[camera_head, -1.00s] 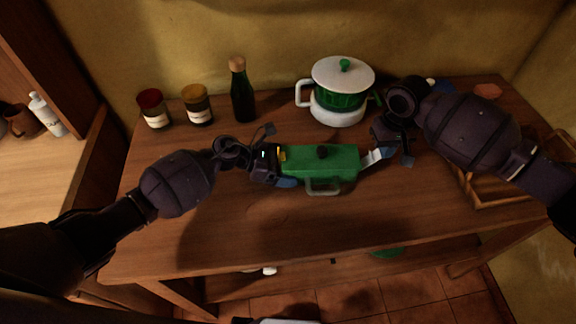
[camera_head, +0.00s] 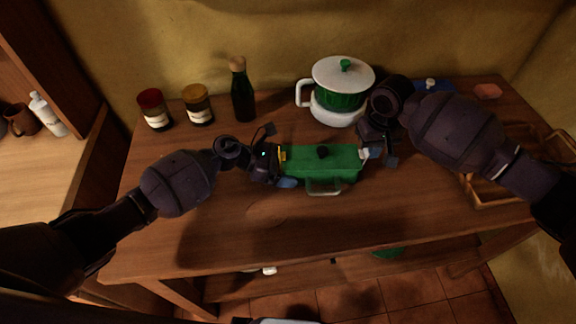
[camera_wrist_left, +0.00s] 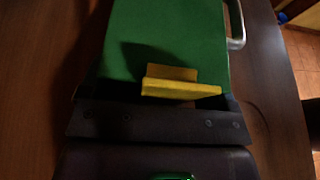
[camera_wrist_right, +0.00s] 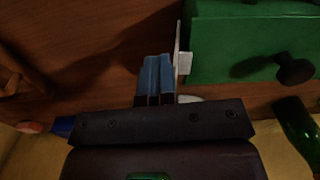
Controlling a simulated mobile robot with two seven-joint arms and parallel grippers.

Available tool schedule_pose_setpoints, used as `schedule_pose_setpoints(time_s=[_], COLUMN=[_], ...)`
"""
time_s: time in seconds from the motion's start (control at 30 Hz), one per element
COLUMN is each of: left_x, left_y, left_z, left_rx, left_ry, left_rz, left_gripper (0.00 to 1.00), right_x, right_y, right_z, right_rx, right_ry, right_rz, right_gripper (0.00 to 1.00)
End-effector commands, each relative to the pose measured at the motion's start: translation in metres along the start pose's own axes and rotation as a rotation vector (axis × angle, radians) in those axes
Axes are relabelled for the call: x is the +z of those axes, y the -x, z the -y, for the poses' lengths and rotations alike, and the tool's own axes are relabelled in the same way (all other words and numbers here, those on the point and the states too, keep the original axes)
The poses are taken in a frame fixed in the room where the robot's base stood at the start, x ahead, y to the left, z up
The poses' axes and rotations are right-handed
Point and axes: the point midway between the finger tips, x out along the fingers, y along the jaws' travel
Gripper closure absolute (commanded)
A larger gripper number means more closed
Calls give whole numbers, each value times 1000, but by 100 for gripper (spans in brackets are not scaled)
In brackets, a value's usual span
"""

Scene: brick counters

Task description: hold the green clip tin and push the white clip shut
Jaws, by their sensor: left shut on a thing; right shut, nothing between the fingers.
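My left gripper (camera_head: 282,170) is shut on the tin's left end, beside a yellow clip (camera_wrist_left: 180,83). The white clip (camera_wrist_right: 184,62) is at the tin's right end and stands close to upright against it; whether it is latched I cannot tell. My right gripper (camera_head: 374,153) is shut and empty at that end, its blue fingertips (camera_wrist_right: 157,78) beside the white clip's outer face.
A white and green pot (camera_head: 340,95) stands behind the tin, near my right gripper. A dark bottle (camera_head: 242,95) and two jars (camera_head: 198,106) stand at the back left. A wooden rack (camera_head: 490,190) is at the right. The counter's front is clear.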

Motion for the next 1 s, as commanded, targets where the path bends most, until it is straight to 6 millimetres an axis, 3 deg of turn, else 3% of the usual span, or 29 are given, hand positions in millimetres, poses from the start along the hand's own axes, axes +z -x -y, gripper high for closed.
schedule_pose_setpoints(time_s=[0.27, 1.0], left_x=[2, 1], left_y=[-2, 0], left_z=[1, 0], left_rx=[-6, -1], left_ry=[-5, -2], left_rz=[4, 2], left_gripper=[49, 49], right_x=[2, 1], right_y=[-4, 57], right_z=[4, -5], right_rx=[2, 1], right_ry=[0, -1], right_rz=[8, 3], right_gripper=[100, 100])
